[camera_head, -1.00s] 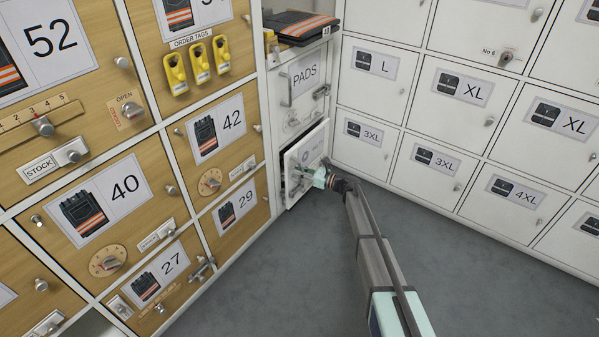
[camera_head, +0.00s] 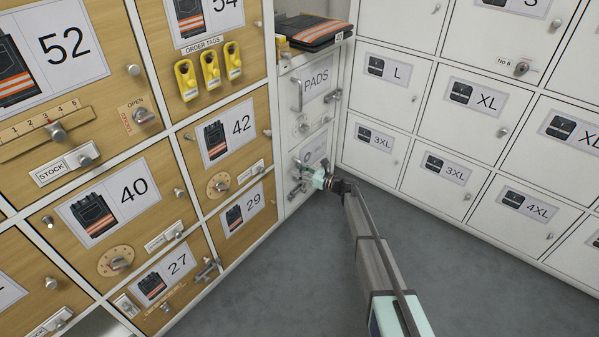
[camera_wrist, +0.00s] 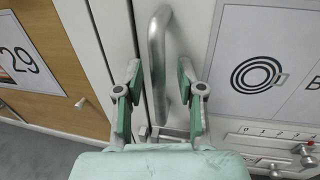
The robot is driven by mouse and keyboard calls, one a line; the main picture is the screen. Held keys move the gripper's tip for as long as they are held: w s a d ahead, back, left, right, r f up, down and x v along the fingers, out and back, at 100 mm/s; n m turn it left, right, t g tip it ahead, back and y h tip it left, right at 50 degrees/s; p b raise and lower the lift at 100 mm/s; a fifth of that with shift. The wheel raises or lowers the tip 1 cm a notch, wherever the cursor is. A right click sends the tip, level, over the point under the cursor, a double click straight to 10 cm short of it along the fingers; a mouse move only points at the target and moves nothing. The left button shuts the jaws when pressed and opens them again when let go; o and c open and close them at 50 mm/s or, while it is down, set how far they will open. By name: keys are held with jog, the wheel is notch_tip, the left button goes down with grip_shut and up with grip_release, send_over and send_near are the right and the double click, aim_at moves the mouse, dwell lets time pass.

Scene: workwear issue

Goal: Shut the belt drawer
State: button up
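The belt drawer (camera_head: 313,152) is the low white front below the PADS compartment in the head view. It looks flush, or nearly so, with the cabinet; my gripper hides part of it. In the wrist view its front carries a label with a coiled belt (camera_wrist: 262,75) and an upright metal bar handle (camera_wrist: 157,60). My gripper (camera_head: 306,174) is at the drawer front. Its two fingers (camera_wrist: 160,90) are apart, one on each side of the handle's lower part in the wrist view. I cannot tell whether they touch it.
The PADS compartment (camera_head: 317,82) is directly above, with folded workwear (camera_head: 318,30) on top. Wooden lockers, among them number 29 (camera_head: 243,213), stand to the left. White size lockers (camera_head: 447,168) stand close on the right. The grey floor (camera_head: 275,285) in front is clear.

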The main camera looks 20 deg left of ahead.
jog(key=s+d, duration=0.1)
jog(key=d, duration=1)
jog(key=shift+s+d, duration=0.4)
